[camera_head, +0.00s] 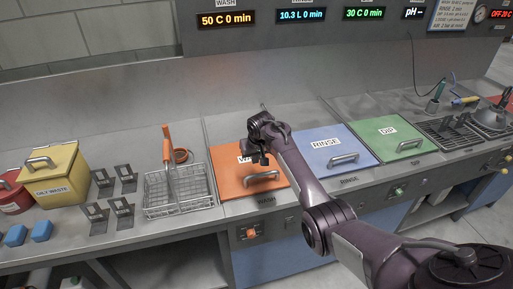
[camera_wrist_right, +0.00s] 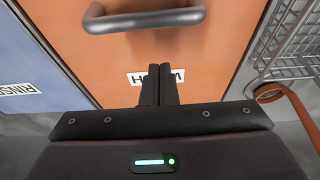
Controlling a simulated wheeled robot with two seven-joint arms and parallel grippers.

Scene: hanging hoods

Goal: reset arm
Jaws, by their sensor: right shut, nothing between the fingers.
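My right gripper (camera_head: 259,158) hangs over the orange WASH lid (camera_head: 232,184), in front of its label. In the right wrist view its two dark fingers (camera_wrist_right: 158,72) are pressed together with nothing between them. They hide part of the label on the orange lid (camera_wrist_right: 215,50). The lid's metal handle (camera_wrist_right: 145,19) lies beyond the fingertips and the gripper is apart from it. My right arm reaches in from the lower right. I do not see my left gripper.
A blue RINSE lid (camera_head: 328,143) and a green DIP lid (camera_head: 384,134) are to the right. A wire basket (camera_head: 180,205) with an orange handle stands left of the WASH lid. A yellow oily waste bin (camera_head: 57,172), several dark metal holders and blue blocks (camera_head: 42,231) are further left.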

